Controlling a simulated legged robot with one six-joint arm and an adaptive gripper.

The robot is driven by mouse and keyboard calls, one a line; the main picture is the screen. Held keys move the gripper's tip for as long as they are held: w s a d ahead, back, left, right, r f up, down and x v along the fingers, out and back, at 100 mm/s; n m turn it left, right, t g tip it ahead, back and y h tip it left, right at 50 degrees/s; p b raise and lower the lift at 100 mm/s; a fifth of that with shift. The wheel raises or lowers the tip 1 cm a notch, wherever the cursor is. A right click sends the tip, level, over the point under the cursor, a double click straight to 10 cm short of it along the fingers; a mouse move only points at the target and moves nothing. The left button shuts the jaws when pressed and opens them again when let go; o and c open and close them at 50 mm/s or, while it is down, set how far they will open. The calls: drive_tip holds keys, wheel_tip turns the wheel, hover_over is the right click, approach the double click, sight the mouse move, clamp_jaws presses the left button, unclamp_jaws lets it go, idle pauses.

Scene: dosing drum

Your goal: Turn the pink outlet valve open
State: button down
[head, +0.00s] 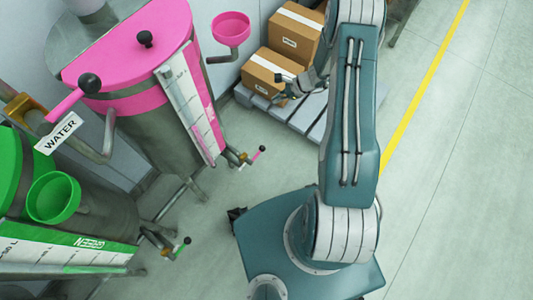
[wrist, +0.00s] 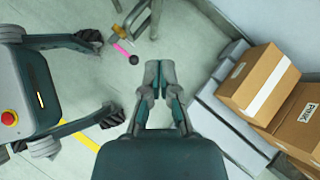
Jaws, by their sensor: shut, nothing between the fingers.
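The pink outlet valve (head: 254,156) sits low at the foot of the pink drum (head: 150,110) in the head view. It has a brass body and a short pink lever with a black knob. In the wrist view the pink lever (wrist: 122,50) and its black knob lie just up and left of my fingertips. My gripper (wrist: 159,66) is shut and empty, apart from the lever. In the head view my gripper (head: 280,87) appears in front of the boxes, up and right of the valve.
Cardboard boxes (head: 282,62) stand on a grey pallet (head: 290,118) behind my gripper. A green drum with its own green-levered valve (head: 176,248) stands at lower left. A pink funnel (head: 231,28) juts from the pink drum's side. Floor between valve and my base is clear.

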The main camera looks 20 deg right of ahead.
drive_tip(key=s+d+f+m+t, duration=0.1)
drive_tip(key=s+f+m, duration=0.2)
drive_tip(key=f, duration=0.5)
drive_tip(key=s+f+m, duration=0.2)
drive_tip(key=f+m, duration=0.1)
drive_tip(key=f, duration=0.5)
drive_tip(key=m+t, duration=0.1)
drive_tip(key=m, duration=0.3)
approach(257, 155)
drive_tip(key=s+d+f, duration=0.2)
drive_tip(key=d+f, duration=0.2)
drive_tip(key=f, duration=0.1)
drive_tip(key=x, duration=1)
drive_tip(key=shift+w+d+r, duration=0.1)
drive_tip(key=shift+w+r, duration=0.45)
drive_tip(key=shift+r, duration=0.2)
drive_tip(key=shift+w+d+r, duration=0.1)
drive_tip(key=shift+w+r, duration=0.45)
drive_tip(key=shift+r, duration=0.15)
